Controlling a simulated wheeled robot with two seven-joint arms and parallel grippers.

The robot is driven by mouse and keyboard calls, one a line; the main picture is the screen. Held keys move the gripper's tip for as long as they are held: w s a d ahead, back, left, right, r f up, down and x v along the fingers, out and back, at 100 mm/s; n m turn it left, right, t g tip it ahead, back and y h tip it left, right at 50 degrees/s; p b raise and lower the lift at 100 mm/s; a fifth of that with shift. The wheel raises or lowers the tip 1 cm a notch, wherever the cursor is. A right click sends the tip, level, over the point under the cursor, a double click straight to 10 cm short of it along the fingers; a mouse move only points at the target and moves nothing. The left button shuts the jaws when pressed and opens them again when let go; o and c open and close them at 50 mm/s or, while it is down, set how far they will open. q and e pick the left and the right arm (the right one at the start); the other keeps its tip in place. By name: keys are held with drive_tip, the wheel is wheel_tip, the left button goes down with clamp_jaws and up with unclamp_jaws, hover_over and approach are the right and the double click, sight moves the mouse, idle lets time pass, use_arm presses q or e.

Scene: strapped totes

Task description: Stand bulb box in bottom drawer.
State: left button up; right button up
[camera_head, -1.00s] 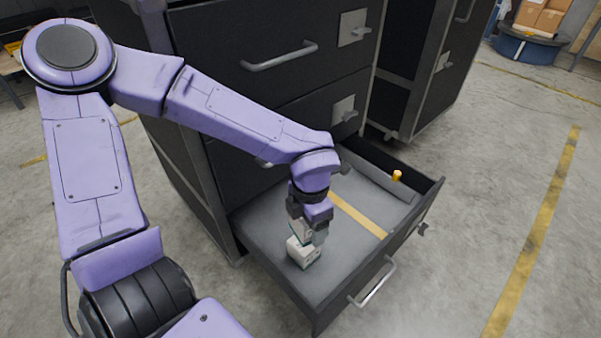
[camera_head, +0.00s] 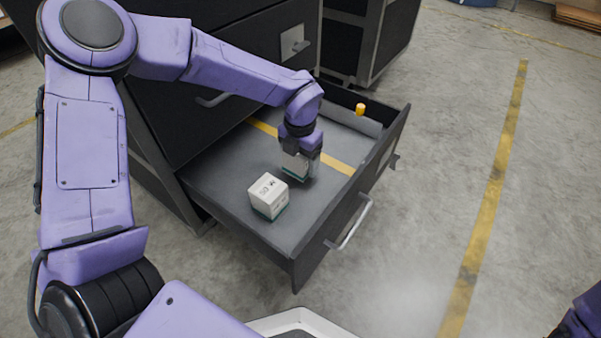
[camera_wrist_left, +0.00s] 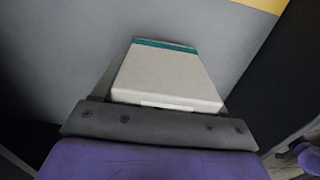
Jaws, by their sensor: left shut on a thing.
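My left gripper (camera_head: 300,168) is shut on a white bulb box (camera_head: 294,164) with a teal lower end, low over the open bottom drawer (camera_head: 215,190). The gripper hides part of this box, and I cannot tell whether it touches the drawer floor. In the left wrist view the held box (camera_wrist_left: 165,78) extends from the gripper, with its teal band at the far end. A second white box (camera_head: 268,195) with dark print and a teal base stands on the drawer floor, nearer the camera. My right gripper is not in view.
A yellow strip (camera_head: 335,164) crosses the drawer floor beside the held box. A small orange cylinder (camera_head: 360,109) is at the drawer's far right. The drawer front has a metal handle (camera_head: 350,224). The black cabinet (camera_head: 160,115) stands behind.

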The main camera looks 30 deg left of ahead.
use_arm(q)
wheel_tip(320, 180, down, 3)
drive_tip(key=shift+w+f+b, duration=0.1)
drive_tip(key=shift+f+b, duration=0.1)
drive_tip(key=shift+b, duration=0.6)
drive_tip(key=shift+r, duration=0.1)
drive_tip(key=o, duration=1.1)
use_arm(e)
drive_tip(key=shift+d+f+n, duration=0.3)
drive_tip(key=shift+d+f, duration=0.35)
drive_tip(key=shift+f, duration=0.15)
use_arm(q)
wheel_tip(320, 180, up, 5)
drive_tip(key=p, duration=0.3)
drive_tip(key=shift+r, duration=0.15)
wheel_tip(320, 180, up, 6)
drive_tip(key=p, duration=0.3)
drive_tip(key=shift+r, duration=0.4)
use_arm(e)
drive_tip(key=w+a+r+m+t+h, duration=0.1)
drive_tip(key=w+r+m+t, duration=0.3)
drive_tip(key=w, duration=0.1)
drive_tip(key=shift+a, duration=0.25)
